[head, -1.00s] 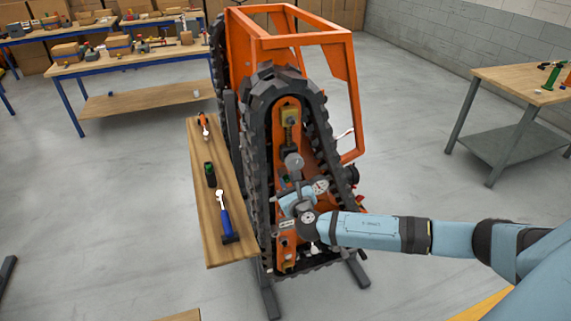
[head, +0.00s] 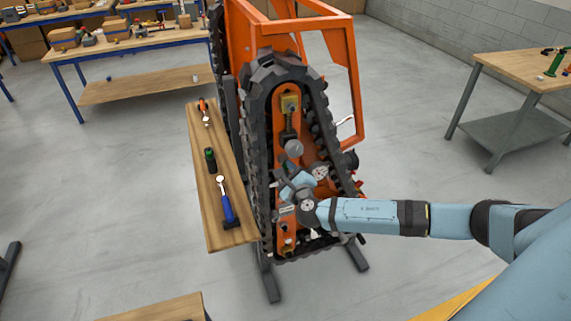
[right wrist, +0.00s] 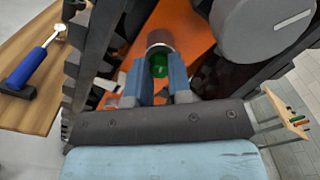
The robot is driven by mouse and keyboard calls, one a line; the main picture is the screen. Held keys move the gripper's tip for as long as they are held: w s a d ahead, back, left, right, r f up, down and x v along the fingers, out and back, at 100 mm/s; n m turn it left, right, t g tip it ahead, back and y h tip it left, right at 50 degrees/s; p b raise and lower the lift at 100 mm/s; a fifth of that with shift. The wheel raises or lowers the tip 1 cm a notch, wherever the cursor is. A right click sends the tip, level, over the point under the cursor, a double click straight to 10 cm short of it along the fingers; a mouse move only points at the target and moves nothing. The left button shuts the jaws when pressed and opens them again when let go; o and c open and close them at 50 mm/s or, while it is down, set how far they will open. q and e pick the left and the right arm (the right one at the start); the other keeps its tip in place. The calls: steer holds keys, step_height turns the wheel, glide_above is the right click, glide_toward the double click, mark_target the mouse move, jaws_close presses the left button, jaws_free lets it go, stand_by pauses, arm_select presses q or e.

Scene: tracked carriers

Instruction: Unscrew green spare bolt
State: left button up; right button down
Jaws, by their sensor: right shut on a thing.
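The green bolt (right wrist: 160,66) shows in the right wrist view between my gripper's two blue fingers, below a brown-grey cylindrical part at the orange track frame (right wrist: 180,28). My right gripper (right wrist: 158,72) is shut on the green bolt. In the head view my right gripper (head: 290,190) is in front of the tracked carrier's orange side plate (head: 288,250), inside the black track loop (head: 262,180). My left gripper is in neither current view.
A narrow wooden bench (head: 215,235) stands left of the track, holding a blue-handled tool (head: 228,208), a dark green-topped cylinder (head: 210,160) and an orange-handled tool (head: 203,106). A large grey disc (right wrist: 265,25) is close on the right in the wrist view.

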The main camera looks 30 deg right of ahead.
steer(key=shift+v, duration=1.9)
